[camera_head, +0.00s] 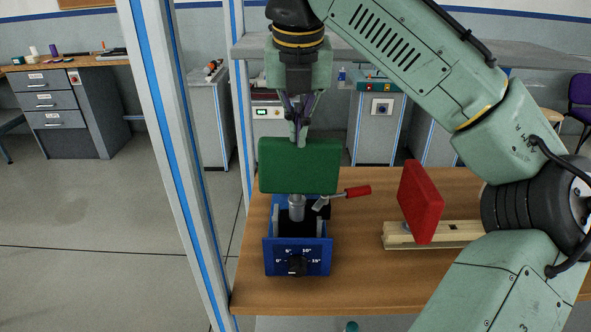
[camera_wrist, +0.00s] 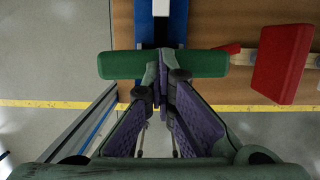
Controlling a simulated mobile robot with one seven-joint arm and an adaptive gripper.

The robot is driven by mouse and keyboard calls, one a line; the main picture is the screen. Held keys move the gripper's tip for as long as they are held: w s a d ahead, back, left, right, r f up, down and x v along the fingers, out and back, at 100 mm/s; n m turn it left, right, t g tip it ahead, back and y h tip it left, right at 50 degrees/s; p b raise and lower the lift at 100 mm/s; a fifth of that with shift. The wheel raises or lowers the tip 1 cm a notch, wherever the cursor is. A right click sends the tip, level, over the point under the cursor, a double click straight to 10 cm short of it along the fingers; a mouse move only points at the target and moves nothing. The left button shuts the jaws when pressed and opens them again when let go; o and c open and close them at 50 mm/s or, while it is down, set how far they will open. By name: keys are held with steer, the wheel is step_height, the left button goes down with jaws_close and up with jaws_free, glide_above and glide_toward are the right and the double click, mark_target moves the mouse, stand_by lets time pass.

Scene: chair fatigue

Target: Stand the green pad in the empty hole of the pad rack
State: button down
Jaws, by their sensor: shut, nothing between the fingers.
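The green pad (camera_head: 299,172) stands upright over the blue fixture (camera_head: 297,256), with a grey metal post (camera_head: 297,208) under it. It also shows in the wrist view (camera_wrist: 125,65) as a long bar seen from above. My gripper (camera_head: 299,138) points down at the middle of the pad's top edge. Its fingers (camera_wrist: 165,72) are together and overlap the pad in both views, with nothing held between them. The pad rack (camera_head: 428,235) is a pale wooden block on the table to the right. A red pad (camera_head: 421,201) stands tilted in it.
A blue-and-white frame post (camera_head: 178,150) rises left of the table. My arm covers the right side. Bare table lies between fixture and rack.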

steer(key=shift+w+v, duration=0.25)
steer(key=shift+v, duration=0.75)
steer(key=shift+w+v, duration=0.25)
steer(key=shift+v, duration=0.8)
steer(key=shift+r, duration=0.1)
steer(key=c, duration=2.3)
jaws_free()
steer(key=o, duration=0.4)
